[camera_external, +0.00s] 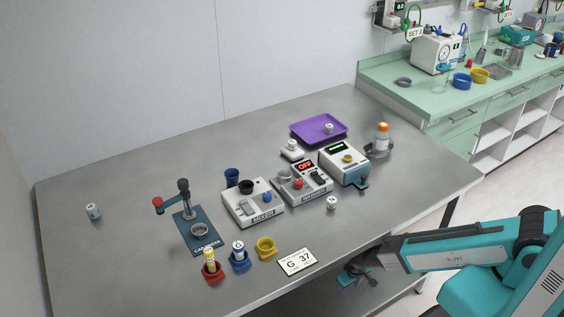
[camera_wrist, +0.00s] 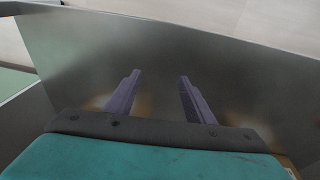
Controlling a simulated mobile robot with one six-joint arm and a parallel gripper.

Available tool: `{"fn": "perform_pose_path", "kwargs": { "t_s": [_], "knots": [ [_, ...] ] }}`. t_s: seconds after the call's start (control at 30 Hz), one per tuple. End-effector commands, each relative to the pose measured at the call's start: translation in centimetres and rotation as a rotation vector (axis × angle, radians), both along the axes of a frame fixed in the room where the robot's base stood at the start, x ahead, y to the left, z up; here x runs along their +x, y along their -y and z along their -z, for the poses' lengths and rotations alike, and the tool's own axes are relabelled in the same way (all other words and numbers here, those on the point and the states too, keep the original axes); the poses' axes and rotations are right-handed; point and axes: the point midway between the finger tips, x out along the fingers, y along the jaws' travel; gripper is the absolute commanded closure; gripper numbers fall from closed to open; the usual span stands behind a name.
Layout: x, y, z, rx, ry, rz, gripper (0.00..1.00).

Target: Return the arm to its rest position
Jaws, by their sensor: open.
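My arm reaches in from the right in the external view, with its teal links beside the table's front edge. My gripper (camera_external: 354,275) hangs low at the front edge of the grey metal table (camera_external: 130,180), apart from the things on top. In the wrist view my gripper (camera_wrist: 158,85) shows two purple-grey fingers spread apart with nothing between them. Behind the fingers is a plain grey metal surface.
On the table stand a mixer (camera_external: 252,203), a device showing OFF (camera_external: 303,185), a purple tray (camera_external: 318,128), a blue-based press (camera_external: 197,230), a card reading G 37 (camera_external: 297,262) and colored cups (camera_external: 265,247). The left tabletop is mostly clear. A green counter (camera_external: 440,105) stands behind right.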

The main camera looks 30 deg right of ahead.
Motion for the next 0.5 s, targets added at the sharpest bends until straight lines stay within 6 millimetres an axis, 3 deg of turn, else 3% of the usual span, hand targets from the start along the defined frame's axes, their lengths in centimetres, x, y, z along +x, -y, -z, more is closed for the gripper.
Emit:
{"fn": "perform_pose_path", "kwargs": {
  "t_s": [0.2,0.5],
  "knots": [
    [-2.2,5.2,0.2,-0.032,-0.098,0.020,0.51],
    [-6.4,11.2,-0.1,-0.046,-0.251,0.038,0.51]
  ]
}}
